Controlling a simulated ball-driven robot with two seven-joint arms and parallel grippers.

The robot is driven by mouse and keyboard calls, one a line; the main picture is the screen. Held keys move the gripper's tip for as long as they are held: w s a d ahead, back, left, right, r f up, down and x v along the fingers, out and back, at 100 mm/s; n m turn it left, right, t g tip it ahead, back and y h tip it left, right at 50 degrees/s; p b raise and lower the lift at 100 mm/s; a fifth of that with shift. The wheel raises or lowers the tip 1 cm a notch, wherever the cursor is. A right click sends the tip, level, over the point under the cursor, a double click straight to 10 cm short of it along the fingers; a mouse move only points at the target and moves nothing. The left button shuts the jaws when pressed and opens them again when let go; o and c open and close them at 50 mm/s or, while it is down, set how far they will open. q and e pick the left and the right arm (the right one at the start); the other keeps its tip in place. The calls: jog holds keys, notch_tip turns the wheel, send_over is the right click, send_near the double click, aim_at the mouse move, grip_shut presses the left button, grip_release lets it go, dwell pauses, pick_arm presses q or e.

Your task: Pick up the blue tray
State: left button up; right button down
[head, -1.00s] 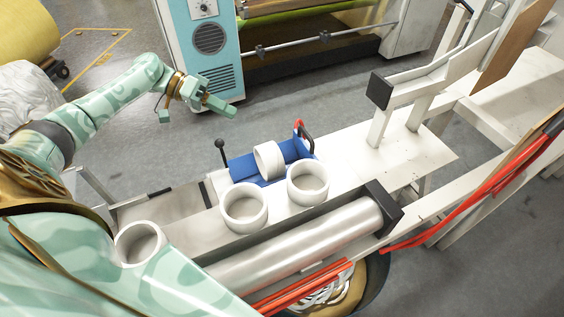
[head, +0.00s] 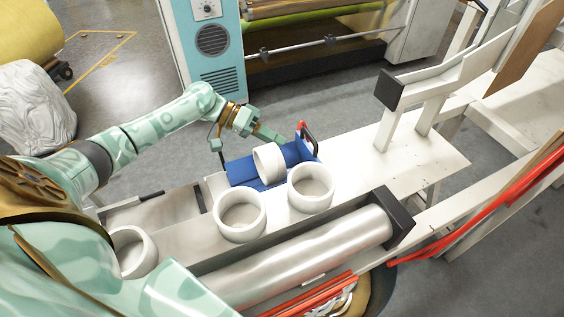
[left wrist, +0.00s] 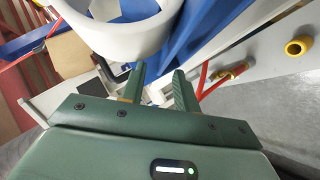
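The blue tray (head: 238,171) sits on the white bench top, with a white tape roll (head: 268,163) standing in it. Its right end has a raised blue wall beside a red and black handle. My left gripper (head: 269,136) is above the tray's far edge, near the roll. In the left wrist view, my left gripper (left wrist: 158,84) has its two fingers apart with nothing between them; the white roll (left wrist: 118,28) and blue tray (left wrist: 205,28) lie just beyond the tips. I see no right gripper in either view.
Two white rolls (head: 240,214) (head: 311,188) stand on the bench (head: 405,160) in front of the tray, and another (head: 133,252) is at the left. A metal roller (head: 300,262) runs along the near side. A white frame (head: 425,85) rises at the right.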

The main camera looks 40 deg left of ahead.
pick_arm(q)
jog(key=x, duration=0.3)
jog(key=shift+w+f, duration=0.15)
jog(key=shift+f, duration=0.05)
grip_shut()
jog(key=shift+r, duration=0.1)
